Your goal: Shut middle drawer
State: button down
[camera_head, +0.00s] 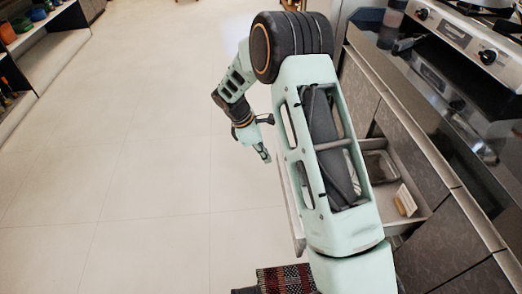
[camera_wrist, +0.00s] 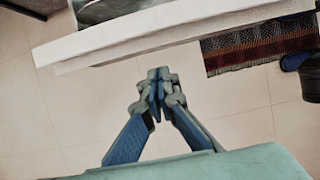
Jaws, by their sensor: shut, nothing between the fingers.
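An open drawer (camera_head: 423,209) sticks out from the grey cabinet row on the right, partly hidden behind my arm. I cannot tell whether it is the middle one. Its pale front panel (camera_head: 298,222) shows left of my arm and crosses the top of the wrist view (camera_wrist: 150,36). My gripper (camera_head: 265,155) is shut and empty, out over the floor on the outer side of the drawer front. In the wrist view its fingertips (camera_wrist: 159,74) are together just below the panel in the picture; I see no clear contact.
The drawer holds a small tan-and-white item (camera_head: 405,200) and a grey tray (camera_head: 379,166). A dark counter (camera_head: 440,130) and a stove (camera_head: 460,30) stand on the right. A patterned rug (camera_head: 286,279) lies near the drawer. The tiled floor at left is clear.

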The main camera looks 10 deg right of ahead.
aim_at(282, 169)
jog(key=shift+d+f+b, duration=0.2)
jog(key=shift+d+f, duration=0.1)
jog(key=shift+d, duration=0.45)
jog(key=shift+d+f+b, duration=0.2)
jog(key=shift+d+f, duration=0.05)
jog(key=shift+d, duration=0.55)
jog(key=shift+d+f+b, duration=0.2)
jog(key=shift+d+f, duration=0.1)
jog(key=shift+d, duration=0.45)
jog(key=shift+d, duration=0.1)
jog(key=shift+d, duration=0.6)
jog(key=d+p, duration=0.8)
jog(key=d, duration=2.7)
jog(key=shift+d, duration=0.15)
jog(key=shift+f, duration=0.1)
